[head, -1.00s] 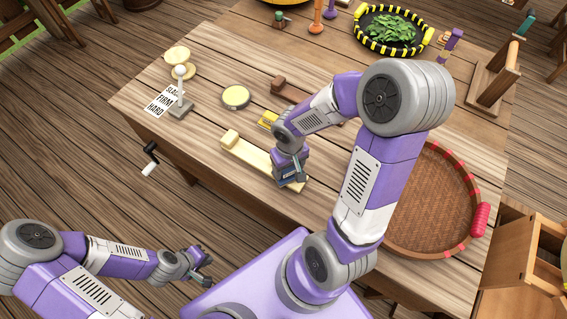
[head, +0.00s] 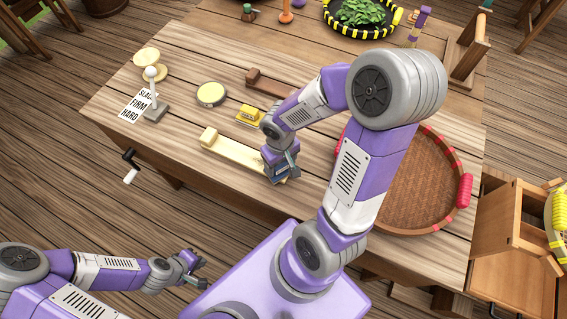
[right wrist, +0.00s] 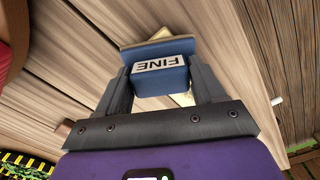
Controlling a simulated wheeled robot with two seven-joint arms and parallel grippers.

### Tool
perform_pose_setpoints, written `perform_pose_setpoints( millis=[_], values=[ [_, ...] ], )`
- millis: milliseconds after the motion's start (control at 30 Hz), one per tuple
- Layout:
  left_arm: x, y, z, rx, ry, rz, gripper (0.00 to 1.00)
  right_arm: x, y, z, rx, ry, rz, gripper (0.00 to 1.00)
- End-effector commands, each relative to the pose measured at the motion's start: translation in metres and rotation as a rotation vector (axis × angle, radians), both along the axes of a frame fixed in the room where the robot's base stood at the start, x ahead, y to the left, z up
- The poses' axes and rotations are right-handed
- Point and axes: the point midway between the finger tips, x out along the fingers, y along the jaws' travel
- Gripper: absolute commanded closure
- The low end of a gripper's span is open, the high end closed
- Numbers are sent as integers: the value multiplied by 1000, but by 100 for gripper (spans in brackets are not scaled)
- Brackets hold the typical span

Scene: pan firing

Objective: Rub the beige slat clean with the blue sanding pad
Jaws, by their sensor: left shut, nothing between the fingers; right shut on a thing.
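The beige slat (head: 238,151) lies on the wooden table near its front edge, with a raised block at its left end. My right gripper (head: 284,174) is at the slat's right end, pointing down, and covers part of it. It is shut on the blue sanding pad, which is marked FINE and shows clearly between the fingers in the right wrist view (right wrist: 162,77). In the head view the pad is mostly hidden; I cannot tell whether it touches the slat. My left gripper (head: 198,272) is shut and empty, off the table's front edge at lower left.
A yellow block (head: 248,114) and a brown wooden piece (head: 268,84) lie behind the slat. A round yellow-topped tin (head: 210,94), a lever stand (head: 154,108) and a word card (head: 136,106) stand left. A woven tray (head: 415,190) is close on the right, beside my right arm.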

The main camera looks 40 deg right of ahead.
Motion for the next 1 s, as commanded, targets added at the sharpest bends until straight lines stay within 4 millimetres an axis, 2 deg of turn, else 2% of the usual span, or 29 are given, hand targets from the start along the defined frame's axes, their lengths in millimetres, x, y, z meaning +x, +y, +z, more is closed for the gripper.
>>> perform_pose_setpoints(
  millis=[33, 67, 133, 167, 467, 800, 1000],
  values=[
    [0, 0, -3, 0, 0, 0, 100, 5, 3, -4, 4, -2, 3, 70],
    [0, 0, -4, 0, 0, 0, 100, 8, 5, -4, 4, -2, 3, 78],
    [0, 0, -6, 0, 0, 0, 100, 14, 7, -5, 4, -2, 4, 77],
    [0, 0, -6, 0, 0, 0, 100, 16, 8, -5, 4, -2, 4, 83],
    [0, 0, -8, 0, 0, 0, 100, 27, 13, -5, 6, -1, 3, 83],
    [0, 0, -11, 0, 0, 0, 100, 53, 24, -4, 5, -1, 3, 84],
    [0, 0, -11, 0, 0, 0, 100, 59, 26, -3, 4, -1, 1, 84]
  ],
)
